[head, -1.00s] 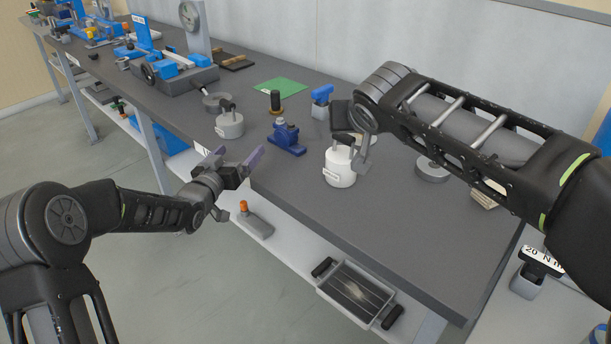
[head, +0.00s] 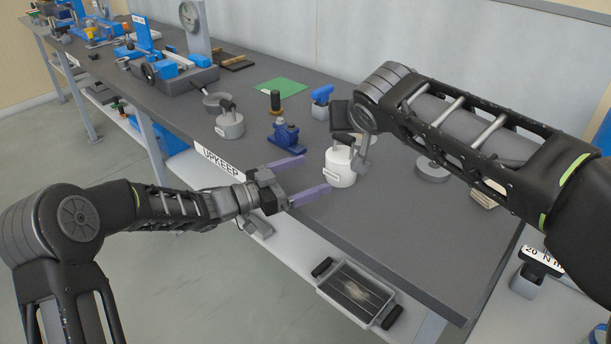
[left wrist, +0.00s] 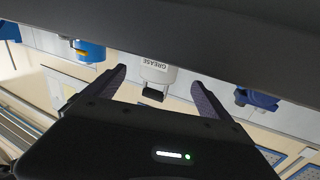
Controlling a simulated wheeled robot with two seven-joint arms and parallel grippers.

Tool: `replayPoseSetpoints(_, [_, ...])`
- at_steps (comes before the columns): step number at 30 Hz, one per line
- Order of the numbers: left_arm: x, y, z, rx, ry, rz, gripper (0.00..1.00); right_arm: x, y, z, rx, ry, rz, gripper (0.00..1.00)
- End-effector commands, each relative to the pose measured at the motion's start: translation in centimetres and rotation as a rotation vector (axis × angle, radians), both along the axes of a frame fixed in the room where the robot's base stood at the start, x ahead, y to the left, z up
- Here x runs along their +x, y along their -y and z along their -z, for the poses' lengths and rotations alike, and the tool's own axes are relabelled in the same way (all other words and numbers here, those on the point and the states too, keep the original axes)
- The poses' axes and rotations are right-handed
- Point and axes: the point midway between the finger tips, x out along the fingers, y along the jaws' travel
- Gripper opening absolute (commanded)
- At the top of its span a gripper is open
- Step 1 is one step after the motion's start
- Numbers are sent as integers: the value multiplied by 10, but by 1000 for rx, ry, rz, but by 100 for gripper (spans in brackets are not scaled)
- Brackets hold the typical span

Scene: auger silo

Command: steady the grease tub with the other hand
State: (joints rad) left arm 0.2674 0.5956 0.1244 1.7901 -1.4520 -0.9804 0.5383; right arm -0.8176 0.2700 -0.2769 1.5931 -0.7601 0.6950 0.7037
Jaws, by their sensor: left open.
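The grease tub (head: 341,168) is white with a dark handle on its lid. It stands upright on the grey bench near the front edge. In the left wrist view the tub (left wrist: 157,74), lettered GREASE, appears upside down between my left fingers. My left gripper (head: 317,174) is open, its purple fingers pointing at the tub from the left. The fingers look just short of it or at its near side; contact cannot be told. My right gripper (head: 351,138) is at the tub's lid and handle; its fingers are partly hidden, so its grip is unclear.
A blue vice-like tool (head: 286,137), a grey weight-like pot (head: 229,124) and a dark cylinder (head: 275,101) stand left of and behind the tub. A round grey disc (head: 432,170) lies to its right. The bench front right is clear. A tray (head: 355,292) sits on the lower shelf.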

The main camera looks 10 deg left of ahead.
Motion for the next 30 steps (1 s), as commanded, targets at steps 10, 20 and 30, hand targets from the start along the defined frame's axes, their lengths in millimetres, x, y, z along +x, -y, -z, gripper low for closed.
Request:
replayPoseSetpoints(10, [23, 33, 0, -1, 1, 2, 94, 0, 0, 0, 0, 0, 0, 36])
replayPoseSetpoints(20, [44, 61, 0, 0, 0, -1, 94, 0, 0, 0, 0, 0, 0, 36])
replayPoseSetpoints(30, [45, 62, 0, 0, 0, -1, 90, 0, 0, 0, 0, 0, 0, 36])
